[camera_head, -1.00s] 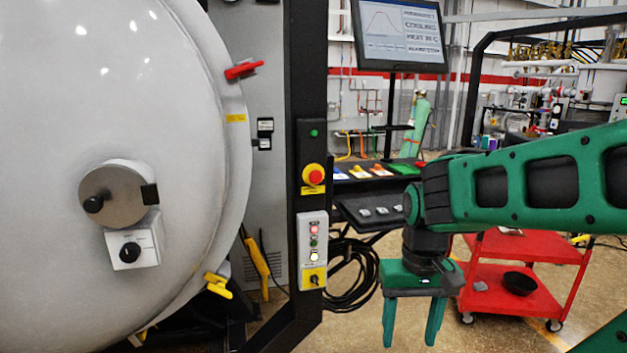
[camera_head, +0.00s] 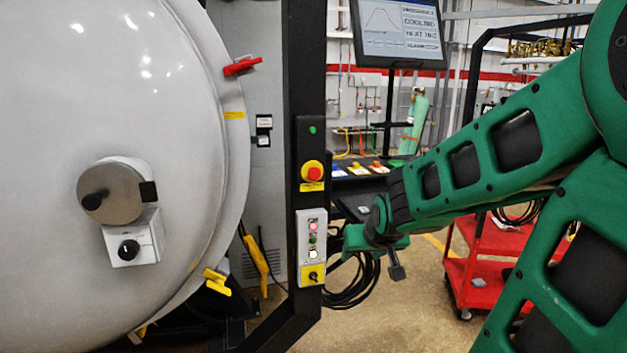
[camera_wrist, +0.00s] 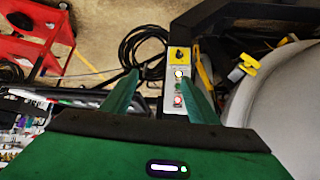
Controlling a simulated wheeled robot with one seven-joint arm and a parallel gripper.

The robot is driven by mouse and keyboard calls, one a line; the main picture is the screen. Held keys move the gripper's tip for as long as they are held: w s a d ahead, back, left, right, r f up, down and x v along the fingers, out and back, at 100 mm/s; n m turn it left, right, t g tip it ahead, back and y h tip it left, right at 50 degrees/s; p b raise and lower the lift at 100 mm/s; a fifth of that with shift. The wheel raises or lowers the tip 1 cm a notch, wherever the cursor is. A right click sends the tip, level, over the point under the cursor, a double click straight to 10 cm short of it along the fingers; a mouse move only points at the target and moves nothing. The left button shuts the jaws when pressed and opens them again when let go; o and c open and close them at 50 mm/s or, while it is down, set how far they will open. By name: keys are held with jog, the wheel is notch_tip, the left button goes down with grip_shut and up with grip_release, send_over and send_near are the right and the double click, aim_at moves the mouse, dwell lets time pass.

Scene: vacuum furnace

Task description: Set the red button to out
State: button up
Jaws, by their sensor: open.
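A large red mushroom button (camera_head: 312,172) sits on a yellow base high on the black post. Below it, a white panel carries a smaller red button (camera_head: 313,226), with a green and a white one under it. In the wrist view this panel's red button (camera_wrist: 178,100) appears at the bottom of the row, close to the right finger. My gripper (camera_head: 352,238) is open and empty, just right of the panel, with its fingers pointing toward it. The fingers (camera_wrist: 160,70) flank the left part of the panel in the wrist view. I cannot tell any button's pressed state.
A yellow plate with a black rotary switch (camera_head: 312,275) is below the buttons. The large grey furnace door (camera_head: 60,260) bulges at left. Black cables (camera_head: 350,290) hang behind my gripper. A red cart (camera_head: 480,280) stands at right. A monitor (camera_head: 400,30) is above.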

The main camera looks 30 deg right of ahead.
jog(key=w+r+t, duration=0.4)
jog(key=w, duration=0.5)
jog(key=t+h, duration=0.1)
jog(key=t, duration=0.5)
send_near(315, 175)
jog(key=x, duration=0.8)
jog(key=shift+w, duration=0.4)
